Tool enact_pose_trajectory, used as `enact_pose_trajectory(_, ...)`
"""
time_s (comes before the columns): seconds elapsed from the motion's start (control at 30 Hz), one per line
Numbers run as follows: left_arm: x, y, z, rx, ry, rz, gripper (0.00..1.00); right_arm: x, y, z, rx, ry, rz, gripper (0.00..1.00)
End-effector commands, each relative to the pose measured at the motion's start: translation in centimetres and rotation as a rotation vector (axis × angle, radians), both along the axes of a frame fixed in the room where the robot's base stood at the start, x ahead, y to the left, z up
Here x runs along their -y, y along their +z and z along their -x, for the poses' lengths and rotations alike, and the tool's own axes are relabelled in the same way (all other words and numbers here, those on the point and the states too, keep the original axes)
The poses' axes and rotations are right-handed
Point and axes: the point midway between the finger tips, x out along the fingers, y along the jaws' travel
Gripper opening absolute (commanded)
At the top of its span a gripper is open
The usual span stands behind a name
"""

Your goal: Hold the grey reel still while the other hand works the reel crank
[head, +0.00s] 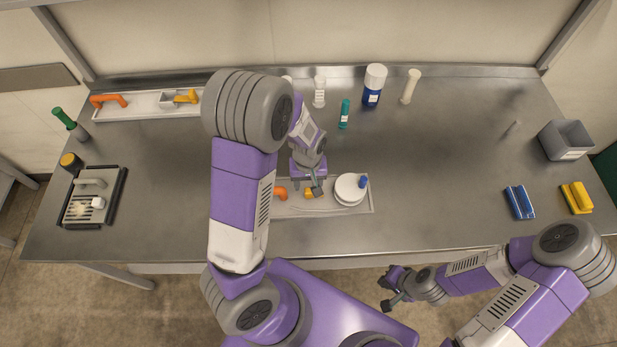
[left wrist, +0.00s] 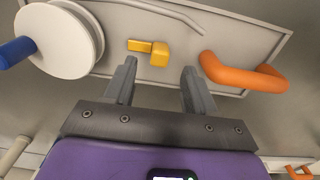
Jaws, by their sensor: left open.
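The pale grey reel (head: 348,190) sits at the right end of a shallow grey tray (head: 325,211) on the bench. Its blue crank knob (head: 363,181) stands up at the reel's upper right. In the left wrist view the reel (left wrist: 62,40) is at the upper left, with the blue knob (left wrist: 16,52) at the edge. My left gripper (head: 314,190) is open and empty over the tray, left of the reel and apart from it. In its wrist view, the open jaws (left wrist: 158,85) face a yellow piece. My right gripper (head: 387,292) is open and empty, in front of the bench edge.
A yellow piece (left wrist: 150,50) and an orange handle (left wrist: 243,76) are on the tray beside the reel. Bottles, including a blue one (head: 373,88), stand behind. Blue (head: 520,202) and yellow (head: 576,197) items lie right. The bench between tray and blue item is clear.

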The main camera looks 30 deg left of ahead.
Motion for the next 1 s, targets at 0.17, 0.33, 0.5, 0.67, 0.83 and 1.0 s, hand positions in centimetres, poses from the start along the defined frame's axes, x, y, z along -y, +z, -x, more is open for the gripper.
enact_pose_trajectory(0.17,0.0,-2.7,0.1,-0.004,0.002,0.0,0.55,0.0,-0.8,0.0,0.0,0.0,0.0,0.0)
enact_pose_trajectory(0.33,0.0,-3.8,0.0,-0.001,0.001,0.0,0.55,0.0,-1.0,0.0,0.0,0.0,0.0,0.0)
enact_pose_trajectory(0.5,0.0,-4.0,0.0,0.0,0.001,0.0,0.55,0.0,-1.0,0.0,0.0,0.0,0.0,0.0)
enact_pose_trajectory(0.67,0.0,-3.9,0.0,0.001,0.001,0.001,0.49,0.0,-1.0,0.0,0.0,0.0,0.0,0.0)
enact_pose_trajectory(0.83,0.0,-3.9,0.0,0.0,0.001,0.0,0.23,0.0,-1.0,0.0,0.0,0.0,0.0,0.0)
enact_pose_trajectory(1.0,0.0,-3.9,0.0,0.0,0.001,0.0,0.0,0.0,-1.0,0.0,0.0,0.0,0.0,0.0)
